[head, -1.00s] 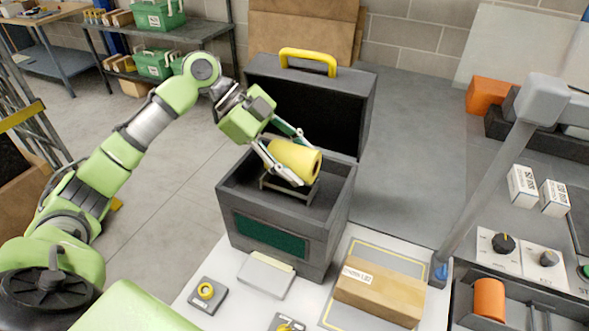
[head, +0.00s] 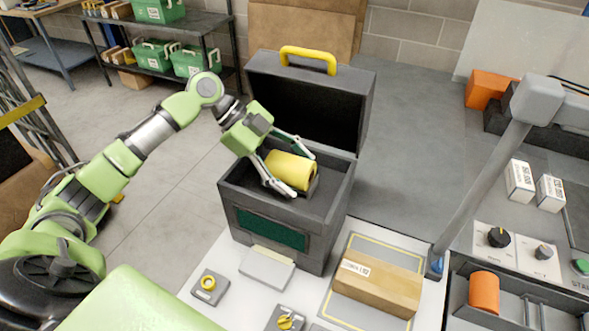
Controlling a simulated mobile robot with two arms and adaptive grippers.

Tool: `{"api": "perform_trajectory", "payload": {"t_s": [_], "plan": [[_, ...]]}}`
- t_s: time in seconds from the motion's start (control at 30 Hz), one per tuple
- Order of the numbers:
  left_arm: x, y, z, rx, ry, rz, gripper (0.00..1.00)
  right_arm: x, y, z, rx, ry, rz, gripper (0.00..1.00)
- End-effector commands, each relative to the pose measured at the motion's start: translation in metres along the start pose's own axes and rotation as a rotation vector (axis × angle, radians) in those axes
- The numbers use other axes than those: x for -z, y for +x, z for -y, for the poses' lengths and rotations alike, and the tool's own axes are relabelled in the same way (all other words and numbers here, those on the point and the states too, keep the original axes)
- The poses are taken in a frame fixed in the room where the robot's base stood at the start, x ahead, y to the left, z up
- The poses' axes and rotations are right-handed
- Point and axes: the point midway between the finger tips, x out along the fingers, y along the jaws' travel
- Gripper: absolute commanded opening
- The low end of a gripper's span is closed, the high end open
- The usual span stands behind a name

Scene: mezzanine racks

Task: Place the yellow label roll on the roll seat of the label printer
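The yellow label roll (head: 291,170) lies on its side inside the open dark grey label printer (head: 330,218). It rests low at the roll seat, which is mostly hidden beneath it; a bit of dark support shows at its right end. The printer's lid with a yellow handle (head: 308,55) stands raised behind. My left gripper (head: 302,177) reaches in from the upper left, its fingers spread on either side of the roll. They look open, with the near finger slightly clear of the roll. My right gripper is not in view.
A cardboard box (head: 377,287) lies on the white bench in front of the printer, near small button boxes (head: 209,286). A grey post (head: 480,190) rises at the right, beside an orange roll (head: 484,292) in a grey tray. White cartons (head: 520,180) stand further right.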

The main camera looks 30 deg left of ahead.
Motion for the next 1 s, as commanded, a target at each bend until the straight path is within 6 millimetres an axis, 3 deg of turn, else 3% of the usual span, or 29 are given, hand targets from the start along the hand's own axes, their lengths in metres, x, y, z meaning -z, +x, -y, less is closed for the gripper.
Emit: {"api": "perform_trajectory", "payload": {"t_s": [0.27,0.7,1.0], "plan": [[0.001,-0.007,0.001,0.003,0.0,0.0,0.64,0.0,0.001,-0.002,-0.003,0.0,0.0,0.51],[0.001,-0.093,0.001,0.004,0.001,0.0,0.64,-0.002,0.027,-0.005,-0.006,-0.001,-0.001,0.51],[0.002,-0.122,0.001,0.001,0.001,-0.001,0.64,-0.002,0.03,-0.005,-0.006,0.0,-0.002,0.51]]}}
